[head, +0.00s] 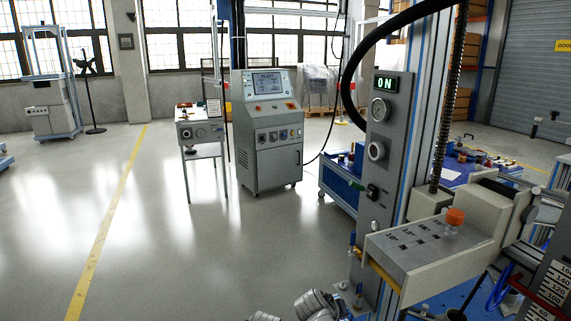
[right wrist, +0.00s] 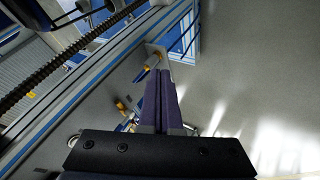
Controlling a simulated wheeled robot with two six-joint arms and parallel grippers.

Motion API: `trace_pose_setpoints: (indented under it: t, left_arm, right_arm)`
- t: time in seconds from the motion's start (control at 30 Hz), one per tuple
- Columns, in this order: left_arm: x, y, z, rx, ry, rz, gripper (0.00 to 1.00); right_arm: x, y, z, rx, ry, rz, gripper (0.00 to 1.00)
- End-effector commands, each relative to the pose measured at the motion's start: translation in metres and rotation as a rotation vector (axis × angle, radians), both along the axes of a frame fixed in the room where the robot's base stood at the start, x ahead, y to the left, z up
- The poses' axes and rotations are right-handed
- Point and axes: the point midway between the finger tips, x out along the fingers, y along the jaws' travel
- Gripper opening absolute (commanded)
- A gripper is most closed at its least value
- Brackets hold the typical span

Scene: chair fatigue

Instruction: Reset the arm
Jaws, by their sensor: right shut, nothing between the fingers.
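My right gripper (right wrist: 160,74) shows in the right wrist view. Its two dark purple fingers lie together with nothing between them. They point towards the blue and silver frame of a machine, with grey floor to the right. Whether the fingertips touch the frame cannot be told. Pale grey rounded arm parts, which look like mine, show at the bottom middle of the head view. My left gripper is not in view.
The test machine's grey control panel (head: 386,155) shows a green ON display. A grey shelf (head: 420,262) juts out beside it and bears an orange-capped item (head: 454,217). A control cabinet (head: 266,150) and small stand (head: 200,132) are behind.

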Motion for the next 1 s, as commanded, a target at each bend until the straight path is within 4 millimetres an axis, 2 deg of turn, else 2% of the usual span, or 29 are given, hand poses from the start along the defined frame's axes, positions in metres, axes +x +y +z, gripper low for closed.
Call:
trace_pose_setpoints:
  t: [0.03, 0.2, 0.43, 0.47, 0.5, 0.77, 0.87, 1.0]
  left_arm:
    - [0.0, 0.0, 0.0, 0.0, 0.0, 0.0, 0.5]
    - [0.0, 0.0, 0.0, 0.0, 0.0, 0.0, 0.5]
    - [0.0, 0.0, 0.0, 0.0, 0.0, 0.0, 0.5]
    - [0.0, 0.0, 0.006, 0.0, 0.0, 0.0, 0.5]
    - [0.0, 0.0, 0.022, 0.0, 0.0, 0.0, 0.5]
    - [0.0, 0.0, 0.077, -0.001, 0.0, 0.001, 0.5]
    - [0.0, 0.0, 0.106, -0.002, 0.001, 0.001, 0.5]
    - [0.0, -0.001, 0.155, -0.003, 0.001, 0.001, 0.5]
  right_arm:
    - [-0.027, 0.013, -0.013, 0.046, 0.086, 0.007, 0.0]
    - [-0.096, 0.055, -0.043, 0.182, 0.345, 0.052, 0.0]
    - [-0.175, 0.1, -0.056, 0.322, 0.626, 0.152, 0.0]
    - [-0.18, 0.103, -0.05, 0.333, 0.649, 0.163, 0.0]
    - [-0.176, 0.102, -0.035, 0.329, 0.64, 0.158, 0.0]
    - [-0.174, 0.102, 0.021, 0.329, 0.633, 0.155, 0.0]
    - [-0.174, 0.101, 0.05, 0.33, 0.633, 0.154, 0.0]
    - [-0.174, 0.102, 0.099, 0.33, 0.632, 0.154, 0.0]
